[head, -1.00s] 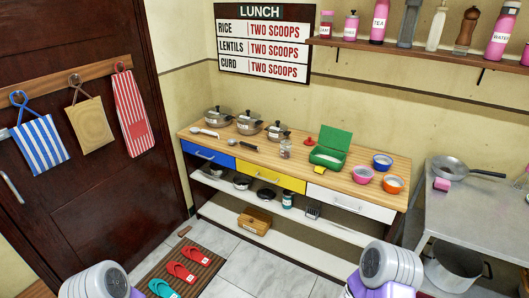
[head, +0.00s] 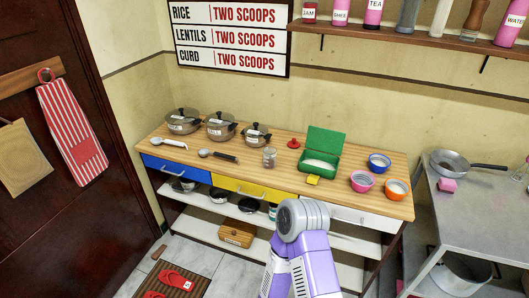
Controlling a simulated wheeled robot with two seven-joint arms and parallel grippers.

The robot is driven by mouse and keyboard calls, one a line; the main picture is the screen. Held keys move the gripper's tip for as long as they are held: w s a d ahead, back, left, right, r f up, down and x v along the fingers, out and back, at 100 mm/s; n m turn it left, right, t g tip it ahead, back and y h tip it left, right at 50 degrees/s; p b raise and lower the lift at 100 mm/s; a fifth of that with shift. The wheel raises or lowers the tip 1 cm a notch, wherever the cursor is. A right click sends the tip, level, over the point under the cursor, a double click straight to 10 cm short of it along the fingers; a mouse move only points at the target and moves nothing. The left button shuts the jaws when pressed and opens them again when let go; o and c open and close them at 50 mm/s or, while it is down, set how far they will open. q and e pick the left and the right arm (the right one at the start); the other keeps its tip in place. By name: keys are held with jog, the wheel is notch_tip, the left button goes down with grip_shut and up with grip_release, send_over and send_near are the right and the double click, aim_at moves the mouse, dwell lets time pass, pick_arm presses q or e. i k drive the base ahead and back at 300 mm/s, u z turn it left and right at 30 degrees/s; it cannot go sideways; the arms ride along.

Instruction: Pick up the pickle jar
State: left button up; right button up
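A small clear glass jar (head: 270,158) stands upright on the wooden counter, left of the green box. A second jar with a dark lid (head: 273,212) stands on the shelf under the counter, partly hidden behind my arm. No label is readable on either, so I cannot tell which is the pickle jar. Neither gripper is in view. Only a purple and grey link of one of my arms shows at the bottom centre, in front of the shelves.
The counter (head: 150,146) holds lidded pots (head: 221,126), spoons (head: 217,155), a red lid-like piece (head: 293,143), an open green box (head: 319,163) and coloured bowls (head: 362,181). A wooden box (head: 238,233) sits on the lowest shelf. A metal table (head: 480,212) stands at right.

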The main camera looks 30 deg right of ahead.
aim_at(269, 152)
jog(key=z, duration=0.65)
jog(key=i, duration=0.7)
jog(key=z, duration=0.8)
